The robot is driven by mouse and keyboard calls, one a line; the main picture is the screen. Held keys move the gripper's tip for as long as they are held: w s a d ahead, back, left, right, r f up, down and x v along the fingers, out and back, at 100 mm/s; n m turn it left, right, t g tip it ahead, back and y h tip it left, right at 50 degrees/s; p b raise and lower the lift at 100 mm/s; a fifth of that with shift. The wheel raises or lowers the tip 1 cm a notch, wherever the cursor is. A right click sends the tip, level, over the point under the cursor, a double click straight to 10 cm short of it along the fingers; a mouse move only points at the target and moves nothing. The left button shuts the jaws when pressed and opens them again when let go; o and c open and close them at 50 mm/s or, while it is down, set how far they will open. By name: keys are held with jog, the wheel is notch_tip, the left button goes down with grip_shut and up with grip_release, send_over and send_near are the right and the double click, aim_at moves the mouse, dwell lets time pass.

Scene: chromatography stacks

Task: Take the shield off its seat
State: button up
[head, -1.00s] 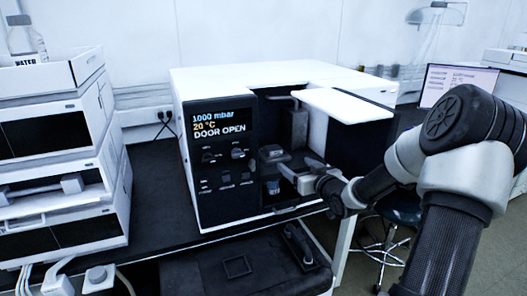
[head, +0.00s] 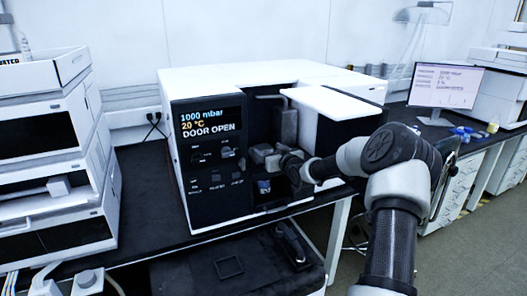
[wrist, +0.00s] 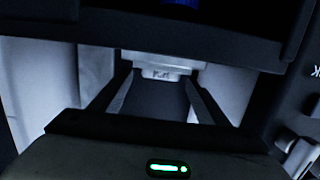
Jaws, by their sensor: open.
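The instrument's door is open, and a small grey block (head: 262,152), which looks like the shield on its seat, stands inside the dark chamber. My gripper (head: 277,163) reaches into the chamber from the right, with its fingers at or just beside this block. In the wrist view the two fingers of my gripper (wrist: 160,88) are apart, with a dark gap between them. A pale labelled piece (wrist: 160,73) shows between the fingertips; I cannot tell whether they touch it. The far side of the block is hidden.
A blue item (head: 264,187) sits low in the chamber. A dark tray (head: 185,275) lies in front, and stacked units (head: 55,170) stand at left.

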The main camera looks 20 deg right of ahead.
jog(key=shift+w+f, duration=0.1)
jog(key=shift+w, duration=0.75)
jog(key=c, duration=1.3)
